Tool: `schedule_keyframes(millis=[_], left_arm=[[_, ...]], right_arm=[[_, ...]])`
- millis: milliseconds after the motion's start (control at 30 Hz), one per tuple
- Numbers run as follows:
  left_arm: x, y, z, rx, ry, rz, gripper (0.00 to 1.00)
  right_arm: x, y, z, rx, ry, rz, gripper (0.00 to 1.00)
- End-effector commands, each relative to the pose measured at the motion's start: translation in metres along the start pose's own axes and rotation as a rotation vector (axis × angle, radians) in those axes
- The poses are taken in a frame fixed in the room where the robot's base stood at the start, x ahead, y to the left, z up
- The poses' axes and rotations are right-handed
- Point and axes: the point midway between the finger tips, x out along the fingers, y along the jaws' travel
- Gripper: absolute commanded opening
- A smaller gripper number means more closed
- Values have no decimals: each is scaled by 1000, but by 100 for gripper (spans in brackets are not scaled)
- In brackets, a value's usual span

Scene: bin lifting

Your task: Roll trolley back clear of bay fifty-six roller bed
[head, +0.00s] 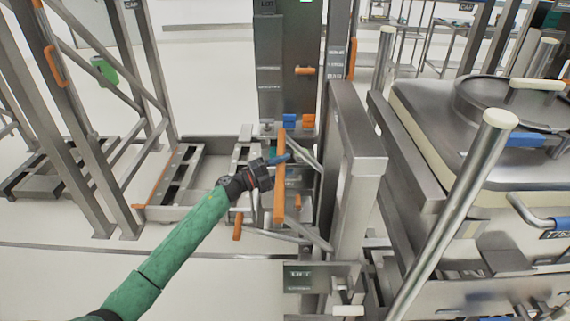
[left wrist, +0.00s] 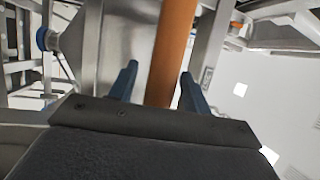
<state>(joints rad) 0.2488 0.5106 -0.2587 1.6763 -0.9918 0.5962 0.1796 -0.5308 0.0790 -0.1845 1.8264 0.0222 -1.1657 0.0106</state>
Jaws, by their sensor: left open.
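My left gripper (head: 278,160) is at an upright orange bar (head: 279,200) beside a steel column labelled LIFT. In the left wrist view the gripper's two blue fingers (left wrist: 158,82) stand apart, with the orange bar (left wrist: 170,45) between them and gaps on both sides. The bar looks like a handle of the wheeled lifting frame, but I cannot tell for sure what it is fixed to. A low steel frame with dark slots (head: 160,190) lies left of the gripper; I cannot read a bay number. My right gripper is not in view.
A broad steel post (head: 350,150) stands between the orange bar and the bin. A slanted steel pole (head: 460,200) with a cream cap crosses the right side. Upright steel racks (head: 80,130) stand at the left. Pale floor (head: 60,275) is clear at the front left.

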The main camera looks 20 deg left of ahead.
Motion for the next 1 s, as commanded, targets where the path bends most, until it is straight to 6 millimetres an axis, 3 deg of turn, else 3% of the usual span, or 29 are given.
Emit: schedule_keyframes(millis=[400,433,667,1000], left_arm=[[6,0,0,0,0,0,49],[6,0,0,0,0,0,47],[6,0,0,0,0,0,1],[0,0,4,0,-1,1,0]], right_arm=[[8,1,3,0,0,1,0],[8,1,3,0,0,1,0],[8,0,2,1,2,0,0],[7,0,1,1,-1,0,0]])
